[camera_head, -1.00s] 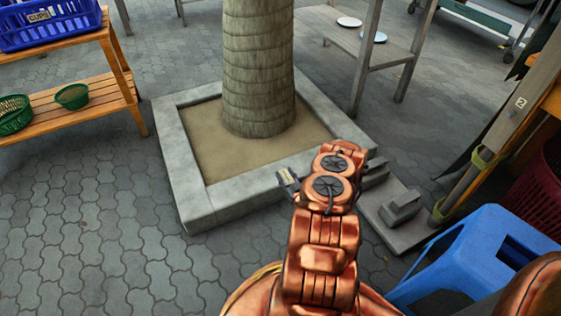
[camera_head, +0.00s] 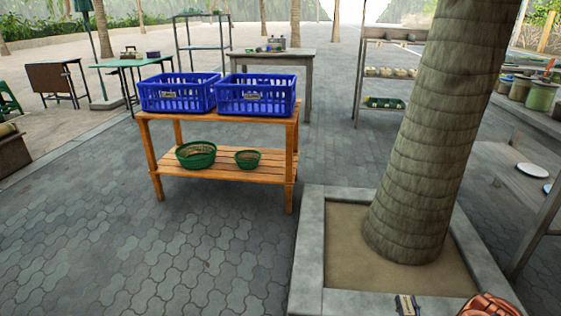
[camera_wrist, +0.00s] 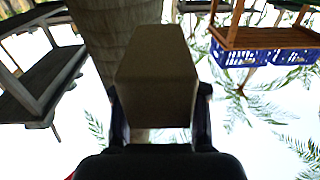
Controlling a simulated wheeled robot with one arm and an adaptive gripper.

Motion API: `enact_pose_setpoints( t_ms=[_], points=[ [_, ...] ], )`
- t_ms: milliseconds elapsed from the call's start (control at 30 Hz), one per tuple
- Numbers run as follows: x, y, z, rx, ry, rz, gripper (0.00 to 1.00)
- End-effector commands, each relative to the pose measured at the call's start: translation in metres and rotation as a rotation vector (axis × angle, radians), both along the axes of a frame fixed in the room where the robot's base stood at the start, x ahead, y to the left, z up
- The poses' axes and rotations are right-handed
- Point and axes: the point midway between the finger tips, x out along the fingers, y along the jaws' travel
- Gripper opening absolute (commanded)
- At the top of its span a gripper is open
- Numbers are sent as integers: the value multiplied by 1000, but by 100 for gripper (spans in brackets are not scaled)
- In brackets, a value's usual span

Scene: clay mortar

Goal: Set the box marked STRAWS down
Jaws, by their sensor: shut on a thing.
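My gripper (camera_wrist: 160,108) is shut on a small brown box (camera_wrist: 156,72), with one dark finger on each side of it. The wrist view is upside down, and no marking is readable on the face of the box there. In the head view my gripper (camera_head: 407,306) shows only at the bottom edge, in front of the planter's near rim. A small pale face with a dark mark shows there between the dark fingers, too small to read. The box is held up in the air.
A wooden rack (camera_head: 221,170) stands left of centre. Two blue crates (camera_head: 178,98) (camera_head: 256,100) with small labels sit on its top, and two green baskets (camera_head: 196,154) (camera_head: 247,158) below. A palm trunk (camera_head: 425,150) rises from a stone planter (camera_head: 308,250). Paving before the rack is clear.

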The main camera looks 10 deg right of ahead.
Motion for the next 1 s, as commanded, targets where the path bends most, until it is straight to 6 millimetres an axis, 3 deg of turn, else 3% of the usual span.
enact_pose_setpoints(
  t_ms=[33, 200, 567, 1000],
  points=[
    [16, 1, 13, -5, -4, 13, 8],
    [57, 6, 44, -4, -4, 38, 8],
    [135, 34, 119, -5, -7, 76, 8],
    [207, 98, 212, -1, -3, 118, 8]
  ],
)
